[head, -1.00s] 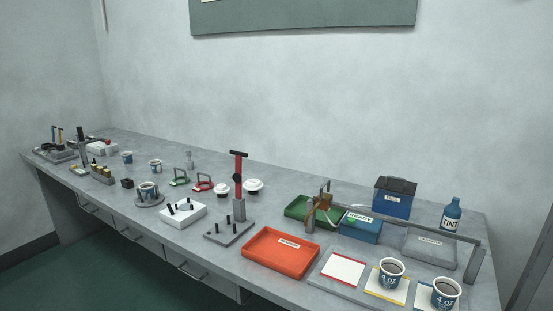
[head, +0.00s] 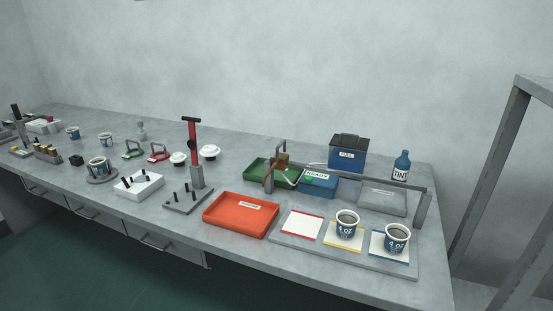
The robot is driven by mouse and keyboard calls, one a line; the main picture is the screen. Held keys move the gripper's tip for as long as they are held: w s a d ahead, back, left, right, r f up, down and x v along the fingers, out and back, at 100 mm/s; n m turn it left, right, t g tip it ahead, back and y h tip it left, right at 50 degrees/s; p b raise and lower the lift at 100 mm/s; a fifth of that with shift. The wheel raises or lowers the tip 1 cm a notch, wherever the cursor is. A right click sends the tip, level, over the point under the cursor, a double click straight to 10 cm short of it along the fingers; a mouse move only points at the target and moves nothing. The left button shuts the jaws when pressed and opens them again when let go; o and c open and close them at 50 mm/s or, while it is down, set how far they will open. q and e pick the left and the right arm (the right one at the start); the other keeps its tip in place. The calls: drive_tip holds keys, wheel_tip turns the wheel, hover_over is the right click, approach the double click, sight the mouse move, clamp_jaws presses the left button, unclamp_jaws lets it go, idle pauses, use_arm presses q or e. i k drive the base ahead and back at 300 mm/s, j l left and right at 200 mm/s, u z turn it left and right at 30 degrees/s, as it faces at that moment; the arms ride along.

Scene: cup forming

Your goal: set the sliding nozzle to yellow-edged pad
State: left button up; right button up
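The sliding nozzle (head: 282,160) is a brown block on a grey rail (head: 370,178) that spans above the pad board. The block sits near the rail's left end, roughly behind the red-edged pad (head: 302,226). The yellow-edged pad (head: 338,245) is in the middle of the board and bears a cup marked 4 oz (head: 345,231). The blue-edged pad (head: 376,250) to its right bears another cup marked 4 oz (head: 397,243). The red-edged pad is bare. Neither of my grippers is in the head view.
An orange tray (head: 210,215) lies left of the pads. A green tray (head: 256,178), a blue box (head: 318,187), a dark-lidded blue bin (head: 347,158) and a tint bottle (head: 402,166) stand behind. A metal frame (head: 487,185) rises at right, beyond the bench.

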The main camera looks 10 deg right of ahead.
sight(279, 160)
drive_tip(key=i+j, duration=0.3)
drive_tip(key=j, duration=0.15)
drive_tip(key=i+j, duration=0.3)
drive_tip(key=j, duration=0.15)
